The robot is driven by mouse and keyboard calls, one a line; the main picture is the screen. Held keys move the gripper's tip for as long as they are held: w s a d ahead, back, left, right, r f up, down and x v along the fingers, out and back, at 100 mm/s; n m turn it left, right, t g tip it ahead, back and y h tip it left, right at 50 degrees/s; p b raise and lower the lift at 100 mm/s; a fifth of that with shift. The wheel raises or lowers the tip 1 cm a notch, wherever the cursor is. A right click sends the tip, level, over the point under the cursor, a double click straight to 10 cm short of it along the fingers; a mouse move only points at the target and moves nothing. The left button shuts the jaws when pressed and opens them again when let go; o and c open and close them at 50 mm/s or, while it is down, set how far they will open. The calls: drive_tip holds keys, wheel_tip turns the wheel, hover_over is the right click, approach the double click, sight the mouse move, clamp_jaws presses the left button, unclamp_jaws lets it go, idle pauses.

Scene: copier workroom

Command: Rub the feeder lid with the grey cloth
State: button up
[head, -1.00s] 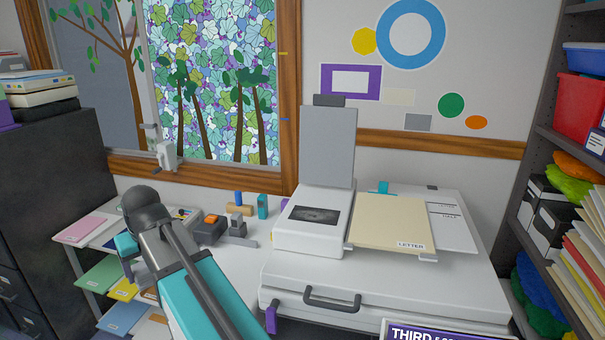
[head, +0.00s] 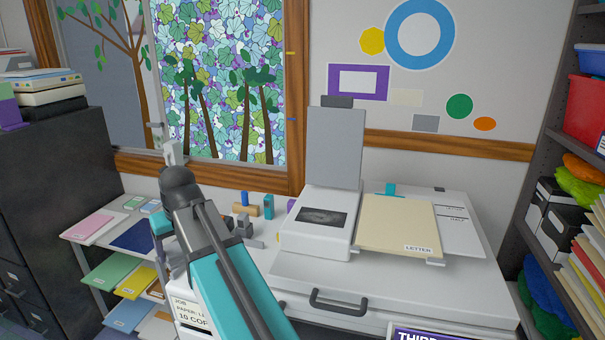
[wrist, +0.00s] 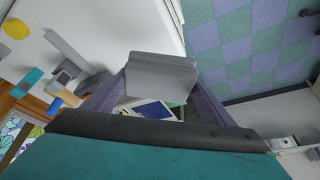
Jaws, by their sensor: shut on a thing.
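In the wrist view my gripper (wrist: 157,98) is shut on the grey cloth (wrist: 162,72), a folded piece between the two dark fingers. In the head view my arm reaches up in front of the window, left of the copier, and the cloth cannot be made out. The copier has a wide white top lid (head: 400,290) with a dark handle. On it a white feeder box (head: 305,243) has a grey panel (head: 335,148) standing upright behind it. I cannot tell which of these parts is called the feeder lid. The gripper is apart from both.
A cream LETTER folder (head: 397,228) lies right of the feeder box. Small blocks and a grey tool (head: 245,230) stand on the counter between arm and copier. Paper shelves (head: 125,282) are at left, a loaded shelf rack (head: 535,225) at right. The air above the copier is clear.

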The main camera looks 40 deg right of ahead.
drive_tip(key=s+d+r+p, duration=0.1)
drive_tip(key=s+d+r, duration=0.3)
drive_tip(key=d, duration=0.6)
drive_tip(key=s+d+r+m+p, duration=0.1)
drive_tip(key=s+d+r, duration=0.3)
drive_tip(key=d, duration=0.7)
drive_tip(key=s+d+r+m+p, duration=0.1)
drive_tip(key=s+d+r+p, duration=0.1)
drive_tip(key=s+d+r, duration=0.2)
drive_tip(key=d+r, duration=0.3)
drive_tip(key=d, duration=0.4)
drive_tip(key=shift+h+p, duration=0.3)
drive_tip(key=shift+h, duration=0.1)
drive_tip(key=shift+a, duration=0.1)
